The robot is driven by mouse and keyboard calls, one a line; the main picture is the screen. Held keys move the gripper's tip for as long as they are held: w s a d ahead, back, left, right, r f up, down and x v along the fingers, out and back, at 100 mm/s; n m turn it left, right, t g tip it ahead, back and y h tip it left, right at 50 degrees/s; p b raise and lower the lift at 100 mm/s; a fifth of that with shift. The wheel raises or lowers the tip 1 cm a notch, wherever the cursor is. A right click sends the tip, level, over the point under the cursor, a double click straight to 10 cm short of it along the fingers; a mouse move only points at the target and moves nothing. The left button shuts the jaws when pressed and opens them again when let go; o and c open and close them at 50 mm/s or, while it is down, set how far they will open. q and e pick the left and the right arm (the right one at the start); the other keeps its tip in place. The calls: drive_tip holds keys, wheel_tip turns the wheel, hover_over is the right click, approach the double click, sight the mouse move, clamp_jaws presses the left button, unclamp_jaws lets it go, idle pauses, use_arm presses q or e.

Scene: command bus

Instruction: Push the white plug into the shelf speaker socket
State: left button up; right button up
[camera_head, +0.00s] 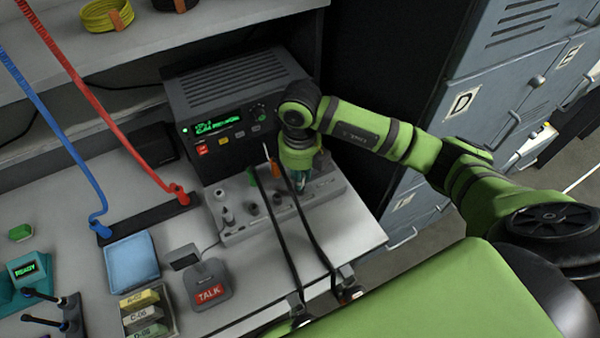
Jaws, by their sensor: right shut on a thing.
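My right gripper (301,188) points down over the right part of a grey socket strip (240,234) on the desk. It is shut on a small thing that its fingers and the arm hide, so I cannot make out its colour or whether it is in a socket. I see no white plug clearly anywhere else. A green plug (251,177) and an orange plug (275,168) stand at the strip's back, left of the gripper. Socket labels are too small to read, so I cannot tell which is the shelf speaker socket. My left gripper is out of view.
A grey radio unit (236,95) stands close behind the strip. Two black cords (308,220) run from the strip over the desk's front edge. A TALK switch (208,284) and blue pad (131,262) lie left. Grey lockers (480,120) stand right.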

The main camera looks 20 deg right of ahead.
drive_tip(key=shift+f+b, duration=0.65)
drive_tip(key=shift+b, duration=0.05)
idle(0.6)
drive_tip(key=o, duration=1)
drive_tip(key=shift+r, duration=0.15)
drive_tip(key=shift+r+p, duration=2.9)
drive_tip(key=shift+r, duration=1.05)
